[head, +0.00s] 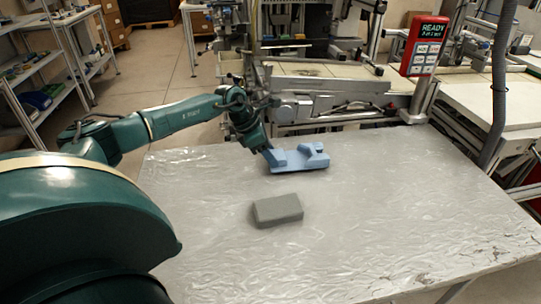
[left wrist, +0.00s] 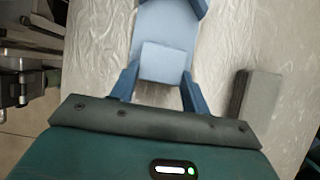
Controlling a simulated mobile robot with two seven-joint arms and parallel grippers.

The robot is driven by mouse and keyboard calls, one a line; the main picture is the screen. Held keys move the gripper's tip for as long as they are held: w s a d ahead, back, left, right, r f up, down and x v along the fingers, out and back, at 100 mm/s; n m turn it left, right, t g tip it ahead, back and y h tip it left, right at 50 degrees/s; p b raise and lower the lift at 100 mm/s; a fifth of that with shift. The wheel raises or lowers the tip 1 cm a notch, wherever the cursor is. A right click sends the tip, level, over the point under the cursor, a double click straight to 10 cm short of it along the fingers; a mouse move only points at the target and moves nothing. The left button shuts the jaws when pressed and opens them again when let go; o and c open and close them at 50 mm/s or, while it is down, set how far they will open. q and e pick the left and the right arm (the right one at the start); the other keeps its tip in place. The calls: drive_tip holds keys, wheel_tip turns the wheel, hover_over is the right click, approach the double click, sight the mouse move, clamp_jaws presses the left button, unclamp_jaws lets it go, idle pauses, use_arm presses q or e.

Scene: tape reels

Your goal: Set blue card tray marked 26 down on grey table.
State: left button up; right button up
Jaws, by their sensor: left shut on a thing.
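The blue card tray (head: 300,163) is at the far side of the grey table (head: 370,220), roughly level. It lies on the table or just above it; I cannot tell which. No number is readable on it. My left gripper (head: 268,151) is shut on the tray's left end. In the left wrist view, the fingers (left wrist: 159,88) sit either side of a raised block of the tray (left wrist: 167,62). My right gripper is not in view.
A grey block (head: 277,210) lies on the table in front of the tray; it also shows in the left wrist view (left wrist: 260,100). The table's right side is clear. Machinery (head: 320,95) stands along the back edge, with a red READY display (head: 424,45) at right.

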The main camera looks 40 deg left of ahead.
use_arm(q)
drive_tip(key=shift+f, duration=0.65)
drive_tip(key=o, duration=1.1)
drive_tip(key=b+v, duration=0.1)
drive_tip(key=v, duration=1.1)
